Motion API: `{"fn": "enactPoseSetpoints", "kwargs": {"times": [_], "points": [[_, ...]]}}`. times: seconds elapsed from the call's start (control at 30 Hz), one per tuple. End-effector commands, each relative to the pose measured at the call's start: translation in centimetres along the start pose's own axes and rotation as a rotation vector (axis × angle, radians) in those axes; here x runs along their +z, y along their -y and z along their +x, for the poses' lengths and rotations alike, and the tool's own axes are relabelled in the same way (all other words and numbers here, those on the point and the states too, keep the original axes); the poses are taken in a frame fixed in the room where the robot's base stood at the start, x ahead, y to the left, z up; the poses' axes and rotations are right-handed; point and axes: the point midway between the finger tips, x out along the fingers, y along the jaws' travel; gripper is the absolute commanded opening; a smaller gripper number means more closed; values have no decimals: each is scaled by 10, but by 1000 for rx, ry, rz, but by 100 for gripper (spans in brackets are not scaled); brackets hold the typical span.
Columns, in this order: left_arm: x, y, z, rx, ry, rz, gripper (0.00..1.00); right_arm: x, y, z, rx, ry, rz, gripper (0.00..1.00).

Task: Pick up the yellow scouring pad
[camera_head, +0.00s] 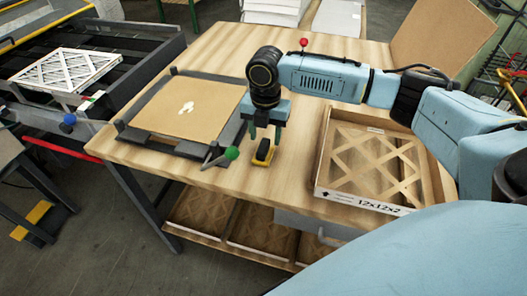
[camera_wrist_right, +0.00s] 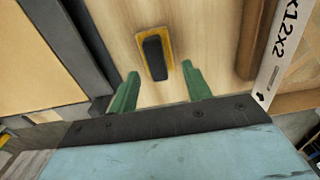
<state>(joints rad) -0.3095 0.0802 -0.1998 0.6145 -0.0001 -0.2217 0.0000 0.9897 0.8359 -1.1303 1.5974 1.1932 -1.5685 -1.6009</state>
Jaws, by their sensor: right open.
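The yellow scouring pad (camera_head: 263,153) lies on the wooden table near its front edge, with a dark block on top of it. In the right wrist view the pad (camera_wrist_right: 169,40) shows as a yellow rim around the dark block. My right gripper (camera_head: 264,136) is above the pad and pointing down. Its green fingers (camera_wrist_right: 157,88) are open and apart, with the pad beyond their tips and roughly between them. Nothing is held. My left gripper is not in view.
A box marked 12x12x2 (camera_head: 362,200) with a lattice filter stands right of the pad. A dark frame with a brown board (camera_head: 188,108) lies to the left, with a green-knobbed clamp (camera_head: 231,153) close to the pad. Bare table (camera_head: 290,180) lies between pad and box.

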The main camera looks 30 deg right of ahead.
Motion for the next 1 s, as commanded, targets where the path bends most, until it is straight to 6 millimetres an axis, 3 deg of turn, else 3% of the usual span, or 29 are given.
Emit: {"fn": "enactPoseSetpoints", "kwargs": {"times": [0.03, 0.17, 0.33, 0.63, 1.0], "points": [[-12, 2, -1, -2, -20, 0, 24, -1, -1, 5, -1, -2, -1, 49], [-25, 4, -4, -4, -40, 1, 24, 0, -3, 25, -3, -3, 0, 49], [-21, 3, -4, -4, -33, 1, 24, 0, -4, 46, -1, -1, 0, 49], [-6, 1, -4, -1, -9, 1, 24, 0, -4, 50, 0, 0, -1, 48], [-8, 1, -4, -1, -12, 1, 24, 0, -4, 49, 0, 0, -1, 0]]}}
